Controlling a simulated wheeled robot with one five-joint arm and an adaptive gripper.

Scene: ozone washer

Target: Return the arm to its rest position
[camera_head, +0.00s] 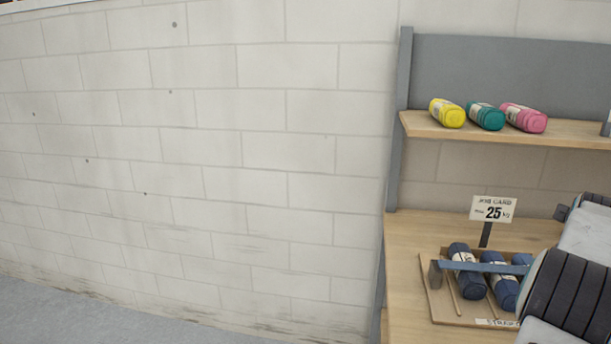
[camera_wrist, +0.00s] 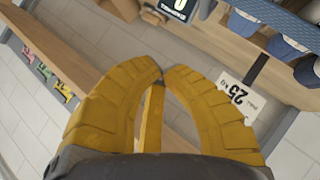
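My gripper (camera_wrist: 163,72) shows in the wrist view as two curved yellow fingers, with their tips together or nearly so. A narrow yellow bar stands between them, and I see nothing held. The gripper is above the wooden work surface area, with the job card (camera_wrist: 238,93) reading 25 beyond its right finger. In the head view, dark ribbed parts of my arm (camera_head: 570,297) fill the lower right corner. My gripper's fingers do not show there.
Dark blue rolls (camera_head: 466,272) lie in a wooden tray (camera_head: 438,300) on the bench (camera_head: 405,240), near the job card (camera_head: 493,208). Yellow (camera_head: 447,113), green (camera_head: 486,116) and pink (camera_head: 524,117) rolls sit on the shelf (camera_head: 420,126) above. Floor at left is clear.

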